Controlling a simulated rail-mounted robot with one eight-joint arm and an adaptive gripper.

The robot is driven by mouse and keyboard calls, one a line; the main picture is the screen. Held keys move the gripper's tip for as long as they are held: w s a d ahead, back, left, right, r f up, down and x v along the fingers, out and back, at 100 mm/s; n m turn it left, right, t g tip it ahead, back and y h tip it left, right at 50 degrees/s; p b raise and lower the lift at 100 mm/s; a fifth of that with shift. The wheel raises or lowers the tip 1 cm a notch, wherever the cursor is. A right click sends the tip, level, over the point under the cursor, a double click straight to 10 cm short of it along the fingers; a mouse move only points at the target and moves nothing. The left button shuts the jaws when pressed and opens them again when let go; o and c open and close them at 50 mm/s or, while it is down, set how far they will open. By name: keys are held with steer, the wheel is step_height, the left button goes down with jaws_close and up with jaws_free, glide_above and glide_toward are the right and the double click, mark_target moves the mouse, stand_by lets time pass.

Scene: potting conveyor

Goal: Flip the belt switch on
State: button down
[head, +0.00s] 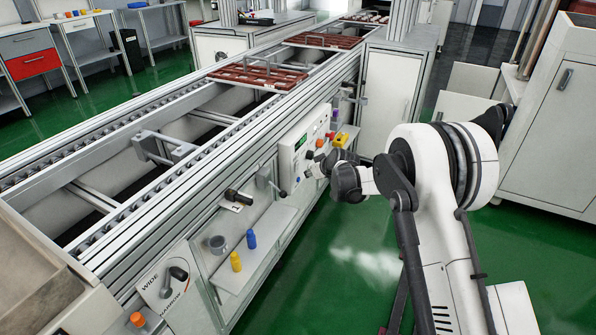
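The white control panel (299,150) is fixed to the near side of the conveyor, with a small green display, orange knobs and other small controls. I cannot tell which of these is the belt switch or which way it is set; my gripper may hide part of the lower right of the panel. My gripper (312,167) is in front of the panel's lower right, pointing toward it. Its fingers are dark and small, so I cannot tell whether they are open, shut or touching a control.
A yellow box (345,137) sits right of the panel. A WIDE/NARROW lever plate (155,283) is lower left. Brown trays (258,77) sit on the conveyor.

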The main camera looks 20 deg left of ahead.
steer(key=d, duration=0.3)
steer(key=shift+s+d+r, duration=0.1)
steer(key=shift+d+r, duration=0.1)
steer(key=shift+d, duration=0.05)
steer(key=shift+r, duration=0.1)
steer(key=s+d+r+m+h, duration=0.2)
steer(key=s+d+r+m, duration=0.15)
steer(key=d+r, duration=1.25)
steer(key=s+d+r+m+t+h, duration=0.1)
steer(key=s+d+r+m, duration=0.1)
steer(key=s+d+r, duration=0.9)
steer(key=s+d+r+m+h, duration=0.2)
steer(key=s+d+r+m, duration=0.1)
steer(key=s+d, duration=1.1)
steer(key=s+d+f+m+h, duration=0.1)
steer(key=s+d+f+m, duration=0.2)
steer(key=s, duration=0.6)
steer(key=s+d+f+h, duration=0.1)
steer(key=s+d+f, duration=0.1)
steer(key=s+d, duration=0.45)
step_height(320, 180, up, 16)
steer(key=s+a+p, duration=0.1)
steer(key=s+p, duration=0.1)
steer(key=p, duration=1.3)
steer(key=shift+s+a+f+h+p, duration=0.15)
steer(key=shift+a+f+h+p, duration=0.1)
steer(key=shift+h+p, duration=0.1)
